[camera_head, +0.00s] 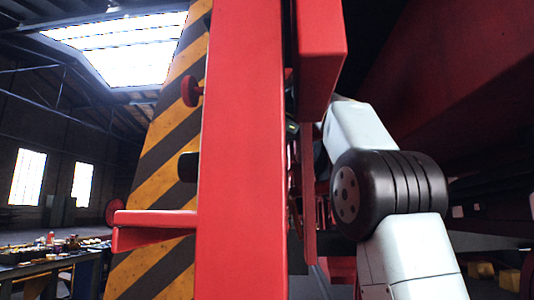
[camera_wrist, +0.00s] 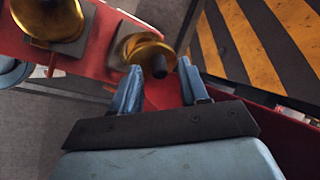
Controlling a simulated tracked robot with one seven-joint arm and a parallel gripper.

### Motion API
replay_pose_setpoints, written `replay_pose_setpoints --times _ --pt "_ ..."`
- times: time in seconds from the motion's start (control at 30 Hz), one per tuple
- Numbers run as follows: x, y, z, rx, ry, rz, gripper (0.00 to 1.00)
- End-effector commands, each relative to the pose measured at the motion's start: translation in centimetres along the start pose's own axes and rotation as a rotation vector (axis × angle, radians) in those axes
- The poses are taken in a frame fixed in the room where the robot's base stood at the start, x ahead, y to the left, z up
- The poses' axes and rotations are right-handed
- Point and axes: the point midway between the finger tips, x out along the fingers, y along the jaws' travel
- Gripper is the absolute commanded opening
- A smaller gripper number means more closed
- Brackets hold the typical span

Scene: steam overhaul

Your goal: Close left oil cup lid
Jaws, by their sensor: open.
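In the wrist view, a round brass oil cup part with a dark knob (camera_wrist: 149,52) sits on a grey block on the red beam (camera_wrist: 95,52). A second, larger brass cup (camera_wrist: 48,18) is at the upper left, cut by the picture's edge. I cannot tell which is the left cup, or whether its lid is up or down. My gripper (camera_wrist: 161,78) is open, its two blue fingers apart just below the nearer brass part. The dark knob lies near the gap between the fingertips; contact cannot be told. In the head view, the gripper and cups are hidden.
A large red upright (camera_head: 240,150) blocks the middle of the head view, with a red ledge (camera_head: 155,218) at its left. A yellow-and-black striped panel (camera_head: 165,150) stands behind. A cluttered workbench (camera_head: 50,255) is at the far left.

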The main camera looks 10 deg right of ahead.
Motion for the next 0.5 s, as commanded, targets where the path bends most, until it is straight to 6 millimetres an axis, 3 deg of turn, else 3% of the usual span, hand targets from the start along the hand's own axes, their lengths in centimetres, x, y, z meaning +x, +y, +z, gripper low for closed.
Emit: replay_pose_setpoints --times 0.5 --pt "-2.5 -0.1 -0.1 0.0 0.001 -0.001 0.44"
